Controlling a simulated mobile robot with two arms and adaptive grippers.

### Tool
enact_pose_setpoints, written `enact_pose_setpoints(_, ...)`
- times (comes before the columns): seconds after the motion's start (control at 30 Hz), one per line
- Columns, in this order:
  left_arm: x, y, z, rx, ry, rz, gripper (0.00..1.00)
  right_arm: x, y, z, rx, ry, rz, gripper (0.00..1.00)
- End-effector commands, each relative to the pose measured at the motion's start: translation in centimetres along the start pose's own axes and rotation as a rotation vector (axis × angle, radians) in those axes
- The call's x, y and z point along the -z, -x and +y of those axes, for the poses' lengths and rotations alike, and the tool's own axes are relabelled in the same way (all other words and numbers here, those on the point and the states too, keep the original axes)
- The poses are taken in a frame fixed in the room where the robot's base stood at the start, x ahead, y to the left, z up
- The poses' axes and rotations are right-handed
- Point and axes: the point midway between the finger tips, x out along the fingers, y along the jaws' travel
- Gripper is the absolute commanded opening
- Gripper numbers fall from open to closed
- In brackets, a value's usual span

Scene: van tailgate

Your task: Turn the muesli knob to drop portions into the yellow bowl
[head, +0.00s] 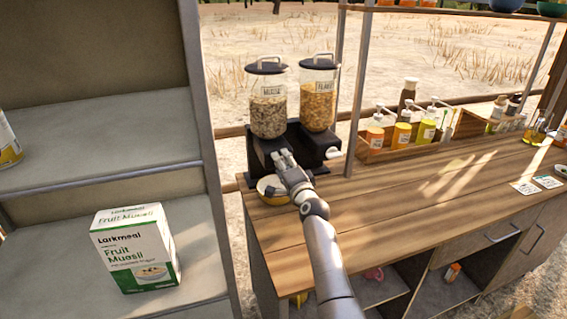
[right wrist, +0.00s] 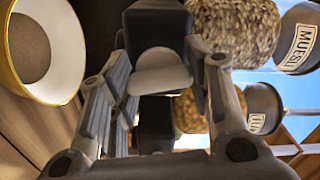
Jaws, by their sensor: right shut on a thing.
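The muesli dispenser (head: 269,110) is a clear jar with a dark lid, labelled MUESLI, on a black stand at the counter's left end. Its jar also shows in the right wrist view (right wrist: 235,28). My right gripper (head: 283,159) is at the front of this stand, shut on the pale grey muesli knob (right wrist: 160,80), which its fingers flank in the wrist view. The yellow bowl (head: 266,183) sits below, partly hidden by the gripper. In the wrist view the bowl (right wrist: 75,55) has a pale inside with a brownish centre; I cannot tell whether that is muesli. My left gripper is out of view.
A flakes dispenser (head: 318,100) with a white knob (head: 333,153) stands just right of the muesli one. A wooden tray (head: 375,154) of bottles is farther right. A shelf at left holds a Fruit Muesli box (head: 135,250). The counter's middle (head: 400,195) is clear.

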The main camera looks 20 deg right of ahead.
Motion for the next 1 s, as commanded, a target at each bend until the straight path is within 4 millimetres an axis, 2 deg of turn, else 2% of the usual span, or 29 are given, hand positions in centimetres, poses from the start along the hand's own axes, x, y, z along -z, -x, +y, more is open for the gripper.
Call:
enact_pose_setpoints(0.4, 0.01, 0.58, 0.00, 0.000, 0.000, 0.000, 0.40, -0.02, 0.01, 0.12, -0.002, -0.201, 0.000, 0.22)
enact_pose_setpoints(0.97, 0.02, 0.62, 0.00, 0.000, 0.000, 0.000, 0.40, -0.01, 0.01, 0.19, -0.002, -0.232, 0.000, 0.22)
enact_pose_setpoints(1.0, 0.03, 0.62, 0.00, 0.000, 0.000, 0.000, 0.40, -0.01, 0.01, 0.20, -0.002, -0.232, 0.000, 0.47)
